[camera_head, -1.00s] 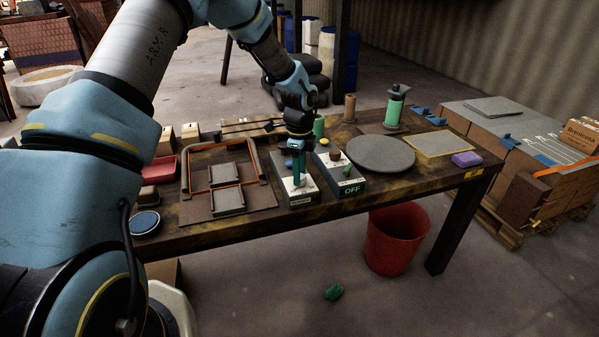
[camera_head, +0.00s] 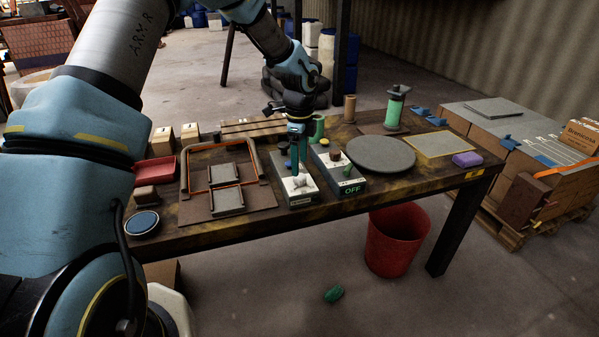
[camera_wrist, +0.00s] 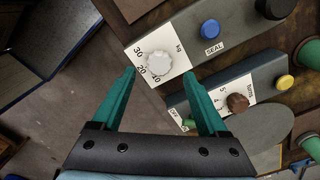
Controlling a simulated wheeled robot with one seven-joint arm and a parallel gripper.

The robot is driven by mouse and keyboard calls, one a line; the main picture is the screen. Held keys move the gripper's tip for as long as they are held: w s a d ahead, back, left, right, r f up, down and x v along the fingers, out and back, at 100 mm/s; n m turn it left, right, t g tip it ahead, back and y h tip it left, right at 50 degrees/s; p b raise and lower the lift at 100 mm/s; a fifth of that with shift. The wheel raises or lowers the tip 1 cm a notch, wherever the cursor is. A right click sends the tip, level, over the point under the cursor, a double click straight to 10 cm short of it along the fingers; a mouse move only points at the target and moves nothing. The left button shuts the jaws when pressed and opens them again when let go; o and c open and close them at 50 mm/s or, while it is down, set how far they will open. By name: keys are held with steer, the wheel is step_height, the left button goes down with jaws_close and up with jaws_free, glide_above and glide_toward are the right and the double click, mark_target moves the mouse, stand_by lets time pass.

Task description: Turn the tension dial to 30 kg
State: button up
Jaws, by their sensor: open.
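I cannot make out which mark the knob points to. My gripper (camera_wrist: 159,74) is open, its two teal fingers apart on either side of the knob in the wrist view, with nothing held. In the head view my gripper (camera_head: 294,170) points down just above and behind the knob.
A blue button (camera_wrist: 210,29) marked SEAL is farther along the dial's box. A second grey box beside it has a brown knob (camera_wrist: 238,102), a yellow button (camera_wrist: 284,82) and an OFF label (camera_head: 352,189). A grey round plate (camera_head: 381,154) stands to the right; a frame tray (camera_head: 188,205) lies left.

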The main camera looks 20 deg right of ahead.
step_height(320, 180, up, 7)
steer(key=shift+f+b, duration=0.2)
steer(key=shift+b, duration=0.25)
steer(key=s+a+r+n, duration=0.1)
steer(key=a+n, duration=0.6)
steer(key=a, duration=0.4)
steer(key=s+a+r+n, duration=0.15)
steer(key=a+n, duration=0.45)
steer(key=a, duration=0.6)
steer(key=s+a+n+t, duration=0.1)
steer(key=s+a+n, duration=0.7)
steer(key=a+n, duration=0.4)
steer(key=shift+s+a+n+t, duration=0.15)
steer(key=shift+a+n+t, duration=0.15)
steer(key=shift+a, duration=0.45)
steer(key=shift+r, duration=0.1)
